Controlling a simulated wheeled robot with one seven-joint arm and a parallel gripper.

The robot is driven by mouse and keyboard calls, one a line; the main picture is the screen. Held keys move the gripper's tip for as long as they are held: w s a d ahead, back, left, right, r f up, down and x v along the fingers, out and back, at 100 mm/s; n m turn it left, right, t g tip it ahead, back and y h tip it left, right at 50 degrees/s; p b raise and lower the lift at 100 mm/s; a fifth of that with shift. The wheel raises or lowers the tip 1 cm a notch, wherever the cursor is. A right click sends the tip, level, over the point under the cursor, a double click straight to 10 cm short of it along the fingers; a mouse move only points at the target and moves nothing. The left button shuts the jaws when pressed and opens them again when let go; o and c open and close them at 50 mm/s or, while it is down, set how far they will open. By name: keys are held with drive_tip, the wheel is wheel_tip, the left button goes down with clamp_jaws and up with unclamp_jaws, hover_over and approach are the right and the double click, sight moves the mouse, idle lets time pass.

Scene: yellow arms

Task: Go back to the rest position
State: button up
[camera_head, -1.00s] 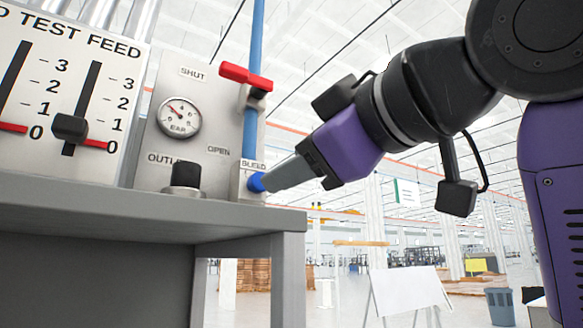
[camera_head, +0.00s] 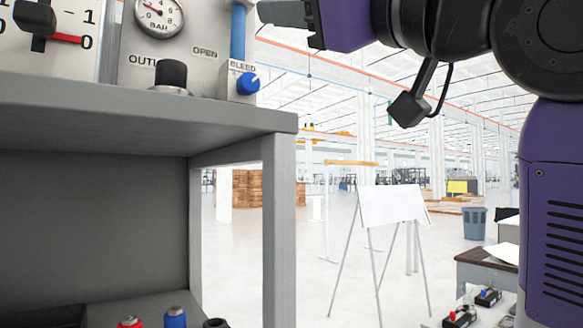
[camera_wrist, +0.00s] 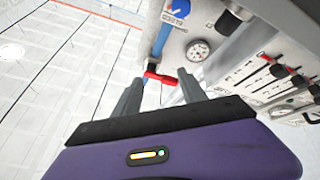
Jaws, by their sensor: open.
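My gripper (camera_head: 283,12) is at the top edge of the head view, above and to the right of the blue bleed knob (camera_head: 248,83), and apart from it. In the wrist view my gripper (camera_wrist: 160,92) has its two fingers spread with nothing between them. The red valve handle (camera_wrist: 160,77) shows beyond the gap between the fingers. The blue knob also shows at the top of the wrist view (camera_wrist: 178,8). Part of the gripper is cut off by the top edge of the head view.
A grey bench (camera_head: 150,125) carries the panel with a pressure gauge (camera_head: 158,14) and black outlet knob (camera_head: 171,75). Red and blue capped items stand low under it. A white board on legs (camera_head: 392,206) and a bin (camera_head: 475,222) stand on open floor.

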drive_tip(key=w+d+f+m+t+h, duration=0.2)
drive_tip(key=d+f+m+h, duration=0.15)
drive_tip(key=f, duration=0.65)
drive_tip(key=w+d+f+m+t+h, duration=0.25)
drive_tip(key=d+f+m, duration=0.25)
drive_tip(key=f, duration=0.4)
drive_tip(key=w+d+f+m+t+h, duration=0.2)
drive_tip(key=d+f+m+t+h, duration=0.15)
drive_tip(key=f, duration=0.65)
drive_tip(key=s+d+f+m+g+h, duration=0.15)
drive_tip(key=s+f, duration=0.25)
drive_tip(key=f, duration=0.6)
drive_tip(key=s+d+f+m+g+h, duration=0.1)
drive_tip(key=s+d+f+m+h, duration=0.25)
drive_tip(key=f, duration=0.65)
drive_tip(key=s+d+f+n+g, duration=0.1)
drive_tip(key=s+f+g, duration=0.3)
drive_tip(key=s+f, duration=0.8)
drive_tip(key=s+d+f+g, duration=0.1)
drive_tip(key=s+f+g, duration=0.3)
drive_tip(key=s+f, duration=0.9)
drive_tip(key=s+b, duration=0.1)
drive_tip(key=s, duration=0.5)
drive_tip(key=shift+n+g+h, duration=0.35)
drive_tip(key=shift+n, duration=0.05)
